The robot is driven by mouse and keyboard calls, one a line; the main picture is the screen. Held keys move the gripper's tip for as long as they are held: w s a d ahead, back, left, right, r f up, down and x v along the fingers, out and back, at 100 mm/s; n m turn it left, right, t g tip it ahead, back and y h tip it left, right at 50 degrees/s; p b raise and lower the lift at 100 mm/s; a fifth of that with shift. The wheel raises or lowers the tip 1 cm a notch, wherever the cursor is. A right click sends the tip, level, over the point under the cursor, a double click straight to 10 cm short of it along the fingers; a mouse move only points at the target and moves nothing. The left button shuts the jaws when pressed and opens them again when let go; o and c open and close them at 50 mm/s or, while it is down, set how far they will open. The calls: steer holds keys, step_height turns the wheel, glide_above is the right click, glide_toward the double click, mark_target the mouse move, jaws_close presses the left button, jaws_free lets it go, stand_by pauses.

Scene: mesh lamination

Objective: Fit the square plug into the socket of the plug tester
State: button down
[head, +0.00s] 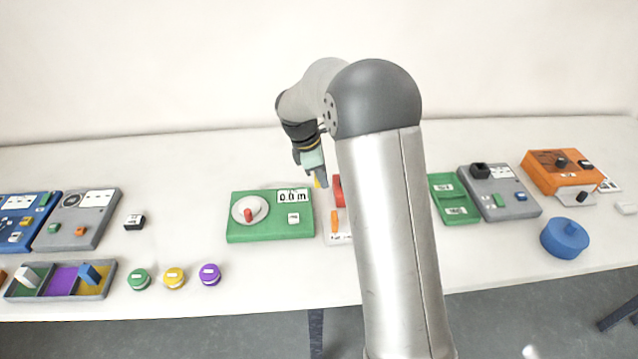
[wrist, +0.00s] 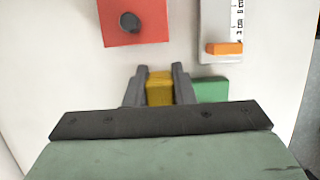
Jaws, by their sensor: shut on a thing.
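My gripper (head: 318,180) is above the middle of the table, near its back. In the wrist view my gripper (wrist: 158,80) is shut on a yellow block (wrist: 159,91), which sits between its two grey fingers. The block's lower part and anything under it are hidden, and I cannot tell for sure that it is the square plug. The plug tester cannot be identified with certainty. A grey panel (head: 96,198) at the left has a round dial and small green and orange squares. Another grey panel (head: 524,208) at the right carries a black box and green and blue pieces.
A red box (wrist: 148,34) with a dark round part is ahead of the fingers. A pale panel (wrist: 210,20) with an orange slider (wrist: 223,48) is beside it. A green device (head: 270,232) with a white dish is left of my gripper. My arm hides part of the table.

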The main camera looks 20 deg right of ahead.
glide_above(324, 196)
steer(key=a, duration=0.1)
step_height(324, 196, down, 4)
steer(key=shift+a+f+p, duration=0.1)
steer(key=shift+f+p, duration=0.15)
steer(key=shift+p, duration=0.15)
steer(key=shift+w+f, duration=0.1)
steer(key=shift+f, duration=1.5)
steer(key=shift+f, duration=0.2)
steer(key=c, duration=1.2)
jaws_free()
steer(key=shift+c, duration=0.2)
steer(key=shift+r, duration=0.1)
